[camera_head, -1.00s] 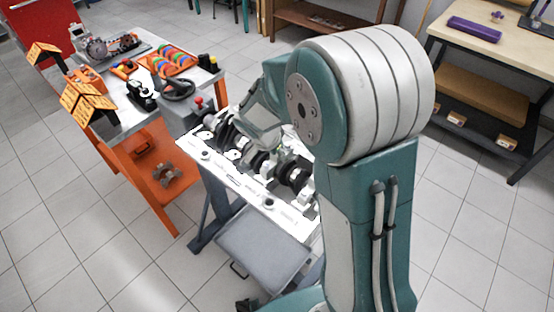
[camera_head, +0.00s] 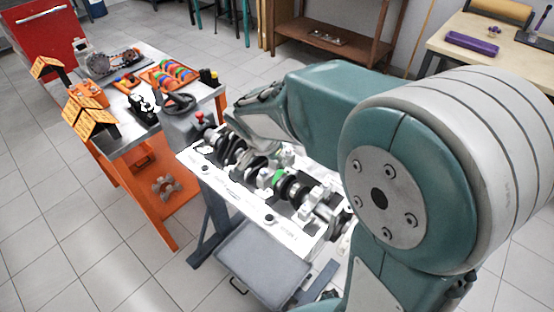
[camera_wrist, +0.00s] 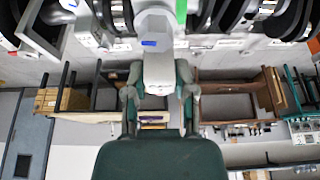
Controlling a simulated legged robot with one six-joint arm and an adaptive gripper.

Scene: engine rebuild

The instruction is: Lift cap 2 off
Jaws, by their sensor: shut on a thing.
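My gripper (camera_wrist: 158,92) shows in the wrist view, its two fingers shut on a pale grey cap (camera_wrist: 157,62) with a blue mark. The cap lies between the fingertips and its far end reaches toward the crankshaft (camera_wrist: 205,15). I cannot tell whether it still touches its seat. In the head view the crankshaft (camera_head: 291,188) lies along the white engine block (camera_head: 240,195), with dark round webs and pale caps. One spot on it is green (camera_head: 278,176). My arm hides part of the crankshaft's far side, and my fingers cannot be made out there.
A grey tray (camera_head: 265,262) sits below the block's front. A brown shelf (camera_head: 335,40) and a wooden-topped table (camera_head: 490,45) stand behind.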

